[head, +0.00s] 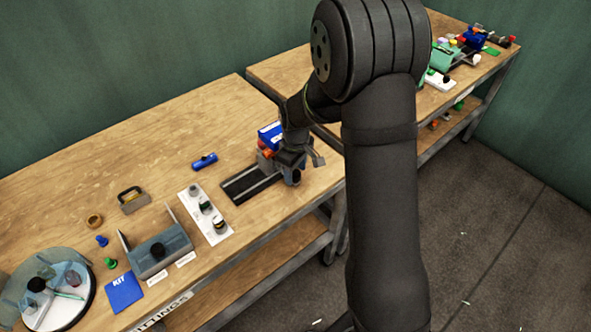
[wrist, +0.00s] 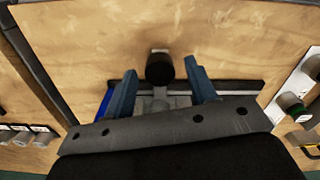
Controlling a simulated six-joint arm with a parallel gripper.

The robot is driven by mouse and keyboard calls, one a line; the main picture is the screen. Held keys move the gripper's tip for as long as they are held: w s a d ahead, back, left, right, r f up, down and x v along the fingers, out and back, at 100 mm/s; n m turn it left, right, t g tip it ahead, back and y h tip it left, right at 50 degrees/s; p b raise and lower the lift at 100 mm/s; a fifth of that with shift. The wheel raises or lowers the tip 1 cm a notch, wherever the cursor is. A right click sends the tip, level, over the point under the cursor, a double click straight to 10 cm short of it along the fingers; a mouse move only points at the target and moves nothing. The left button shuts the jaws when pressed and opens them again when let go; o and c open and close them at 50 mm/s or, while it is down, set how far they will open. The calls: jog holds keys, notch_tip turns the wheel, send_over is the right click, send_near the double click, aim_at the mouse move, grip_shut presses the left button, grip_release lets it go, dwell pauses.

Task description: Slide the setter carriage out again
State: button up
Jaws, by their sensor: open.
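The press with the blue top (head: 270,133) stands near the front edge of the near bench. A dark rail track (head: 250,184) runs out from it to the left; the track also shows in the wrist view (wrist: 235,86). My gripper (head: 291,174) is at the press, low over the track's right end. In the wrist view its two blue fingers (wrist: 161,75) are open, one on each side of a black round knob (wrist: 160,69). A grey piece, seemingly the setter carriage (wrist: 172,101), lies below the knob, partly hidden by my gripper. I cannot tell whether the fingers touch the knob.
A white strip with several small jars (head: 205,214) lies left of the track. A blue cylinder (head: 204,160) lies behind the track. A grey box with a black knob (head: 160,258) and a round turntable (head: 85,310) are further left.

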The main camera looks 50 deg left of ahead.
grip_shut()
jog(key=s, duration=1.2)
jog(key=shift+s, duration=0.25)
jog(key=shift+c, duration=0.5)
grip_release()
jog(key=shift+s, duration=0.15)
jog(key=shift+o, duration=0.5)
notch_tip(320, 180, up, 17)
jog(key=shift+r, duration=0.2)
jog(key=shift+f, duration=0.15)
